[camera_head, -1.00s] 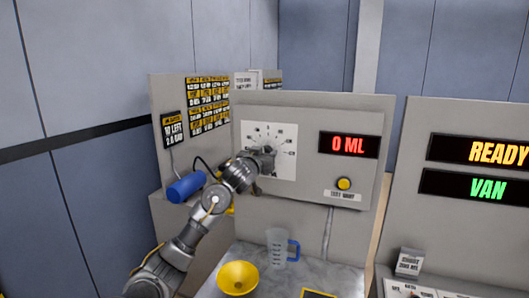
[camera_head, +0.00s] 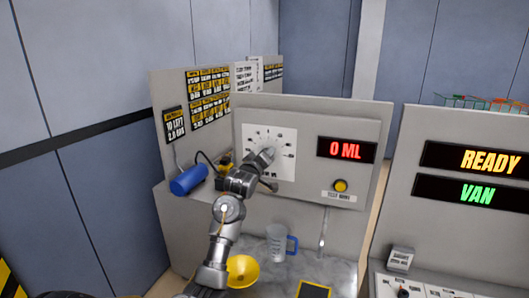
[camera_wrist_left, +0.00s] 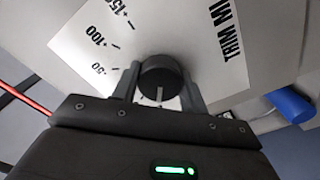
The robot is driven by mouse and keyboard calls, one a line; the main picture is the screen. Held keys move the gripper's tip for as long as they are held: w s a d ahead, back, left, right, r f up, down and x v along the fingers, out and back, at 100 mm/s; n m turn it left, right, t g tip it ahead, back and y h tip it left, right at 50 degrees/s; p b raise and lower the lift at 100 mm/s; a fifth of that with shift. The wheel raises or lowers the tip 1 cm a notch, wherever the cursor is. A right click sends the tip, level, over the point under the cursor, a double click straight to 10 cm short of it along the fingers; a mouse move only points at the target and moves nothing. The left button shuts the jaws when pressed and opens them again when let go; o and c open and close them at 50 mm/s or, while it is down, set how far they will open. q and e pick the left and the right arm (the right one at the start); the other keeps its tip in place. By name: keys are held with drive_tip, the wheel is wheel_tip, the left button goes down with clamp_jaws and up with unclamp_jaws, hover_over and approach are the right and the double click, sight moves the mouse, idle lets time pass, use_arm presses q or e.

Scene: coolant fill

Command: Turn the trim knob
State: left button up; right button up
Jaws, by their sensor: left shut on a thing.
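The trim knob (camera_wrist_left: 160,80) is a dark round knob with a pale pointer line, on a white dial plate with number marks. In the left wrist view my left gripper (camera_wrist_left: 160,92) has one finger on each side of the knob and is shut on it. In the head view the dial plate (camera_head: 284,139) is on the grey panel, and my left gripper (camera_head: 262,160) covers the knob. My right gripper is not in view.
A display (camera_head: 346,150) reads 0 ML, with a yellow button (camera_head: 340,185) below it. A blue cylinder (camera_head: 188,180) lies left of my arm. A yellow funnel (camera_head: 243,271) and a clear jug (camera_head: 277,243) stand on the bench below. Another panel reads READY and VAN (camera_head: 477,193).

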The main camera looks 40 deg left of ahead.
use_arm(q)
drive_tip(key=shift+n+p, duration=0.3)
drive_tip(key=shift+n, duration=0.2)
drive_tip(key=o, duration=1)
drive_tip(key=b+v, duration=0.3)
drive_tip(key=v, duration=0.8)
drive_tip(key=shift+w, duration=0.1)
